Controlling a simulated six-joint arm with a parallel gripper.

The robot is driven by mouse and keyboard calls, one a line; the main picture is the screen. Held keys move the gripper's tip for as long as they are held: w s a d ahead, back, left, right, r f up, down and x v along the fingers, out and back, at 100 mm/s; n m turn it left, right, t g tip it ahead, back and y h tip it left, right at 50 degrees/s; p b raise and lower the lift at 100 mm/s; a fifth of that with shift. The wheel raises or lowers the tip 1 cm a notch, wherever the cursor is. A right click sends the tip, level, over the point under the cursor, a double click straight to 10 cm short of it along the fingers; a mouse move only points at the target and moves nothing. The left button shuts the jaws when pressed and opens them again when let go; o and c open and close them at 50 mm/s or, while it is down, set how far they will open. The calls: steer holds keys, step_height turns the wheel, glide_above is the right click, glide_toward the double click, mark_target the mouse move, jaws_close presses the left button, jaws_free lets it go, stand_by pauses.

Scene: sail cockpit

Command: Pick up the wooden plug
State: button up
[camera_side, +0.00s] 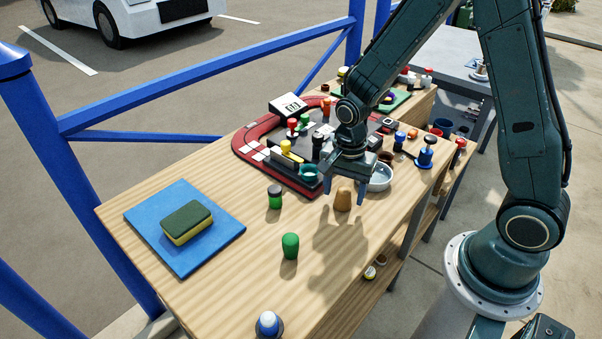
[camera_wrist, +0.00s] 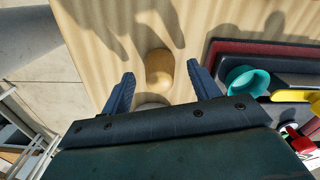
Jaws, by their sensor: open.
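The wooden plug (camera_side: 343,200) is a small tan-brown tapered piece standing on the light wooden table (camera_side: 220,290) near its right edge. In the wrist view the plug (camera_wrist: 160,68) shows between and just beyond the two fingertips. My gripper (camera_side: 346,194) is open, pointing down over the plug, with one finger on each side of it. It also shows in the wrist view (camera_wrist: 160,72). I cannot tell whether either finger touches the plug. A pale round shape partly hidden by my gripper's body lies close to the plug in the wrist view.
A green peg (camera_side: 290,246) and a dark green-capped jar (camera_side: 275,197) stand to the left. A metal bowl (camera_side: 381,178) and a teal cup (camera_side: 309,173) sit close behind. A red-edged track board (camera_side: 250,156) with several pieces lies farther back. The front table is mostly clear.

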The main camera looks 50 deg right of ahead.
steer(key=shift+f, duration=0.25)
stand_by(0.3)
steer(key=c, duration=1.1)
